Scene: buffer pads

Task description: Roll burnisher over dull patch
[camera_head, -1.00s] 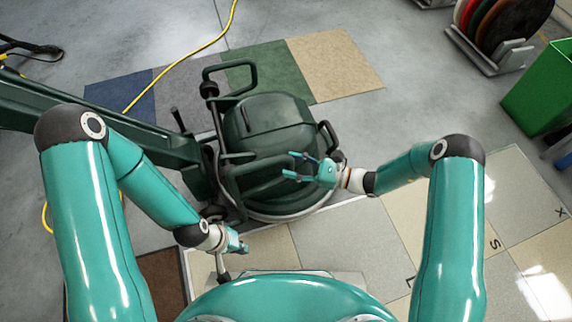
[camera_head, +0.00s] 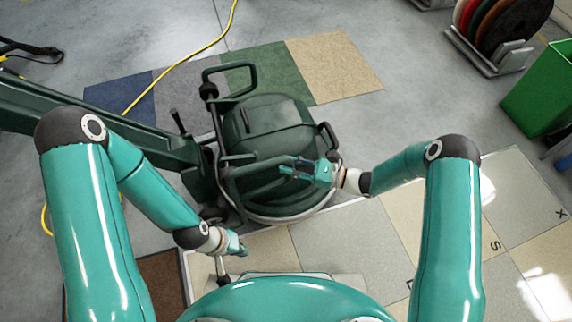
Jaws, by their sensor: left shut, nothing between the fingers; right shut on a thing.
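The burnisher (camera_head: 262,115), a dark green floor machine with a rounded housing and tubular bars, stands in the middle. Its long dark green handle (camera_head: 120,130) runs to the left, partly behind my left arm. My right gripper (camera_head: 297,168) is shut on a burnisher bar (camera_head: 262,168) at the near side of the housing; its fingers hide the grip point. My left gripper (camera_head: 240,249) is shut and empty, below the machine and apart from it. Pale floor tiles (camera_head: 345,245) with letters lie in front and to the right. I cannot make out which area is the dull patch.
Blue, grey, green and tan carpet squares (camera_head: 335,65) lie behind the burnisher. A yellow cable (camera_head: 190,58) crosses the floor at the left. A rack of round pads (camera_head: 490,45) and a green bin (camera_head: 540,90) stand at the right. Grey floor between is clear.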

